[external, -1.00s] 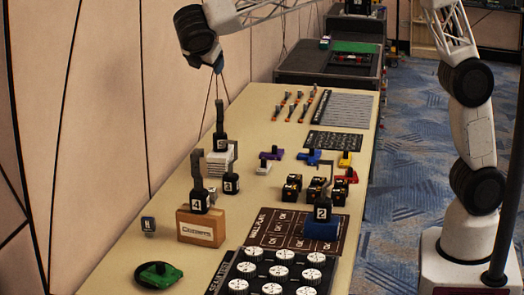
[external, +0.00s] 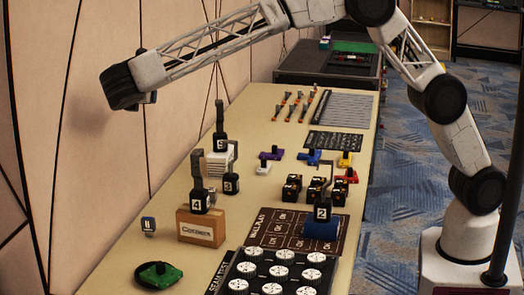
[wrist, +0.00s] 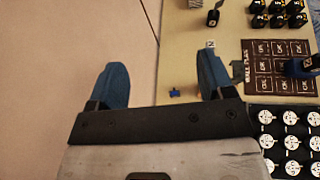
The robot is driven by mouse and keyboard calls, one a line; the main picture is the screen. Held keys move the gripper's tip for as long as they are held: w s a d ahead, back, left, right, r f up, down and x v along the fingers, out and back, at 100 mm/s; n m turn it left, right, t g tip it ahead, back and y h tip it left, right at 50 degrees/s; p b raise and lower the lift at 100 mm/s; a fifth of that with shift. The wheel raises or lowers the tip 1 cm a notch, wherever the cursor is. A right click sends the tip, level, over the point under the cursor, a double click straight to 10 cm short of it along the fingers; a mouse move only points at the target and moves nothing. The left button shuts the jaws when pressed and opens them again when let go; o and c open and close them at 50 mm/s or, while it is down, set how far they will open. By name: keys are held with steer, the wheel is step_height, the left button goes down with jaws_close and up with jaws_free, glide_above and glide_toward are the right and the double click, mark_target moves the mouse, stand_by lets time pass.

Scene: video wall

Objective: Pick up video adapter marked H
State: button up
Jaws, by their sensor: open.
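The video adapter (external: 148,225) is a small grey-blue block with a light mark on its face. It stands on the table near the left edge, left of a cardboard box; its letter is too small to read surely. In the wrist view a small blue piece (wrist: 174,92) lies below and between the fingers, and may be this adapter. My gripper (wrist: 160,62) is open and empty, with two blue fingers spread wide. In the external view it is mostly hidden by my wrist, high above the table's left side.
The cardboard box (external: 201,231) with a block marked 4 (external: 199,202) on it stands close right of the adapter. A green piece on a dark round base (external: 160,274) lies in front. A dark board (external: 262,232) and white round knobs lie further right. The wall rises at left.

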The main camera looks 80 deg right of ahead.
steer(key=w+a+f, duration=0.1)
steer(key=a, duration=0.1)
glide_toward(147, 219)
steer(key=d+f, duration=0.2)
steer(key=shift+w+d+n, duration=0.1)
steer(key=shift+d+n, duration=0.2)
steer(key=shift+r, duration=0.1)
steer(key=shift+d, duration=0.1)
steer(key=shift+x, duration=1.2)
steer(key=shift+w+d, duration=0.1)
steer(key=shift+d, duration=0.05)
steer(key=shift+x, duration=2.45)
steer(key=shift+r, duration=0.1)
steer(key=shift+c, duration=0.4)
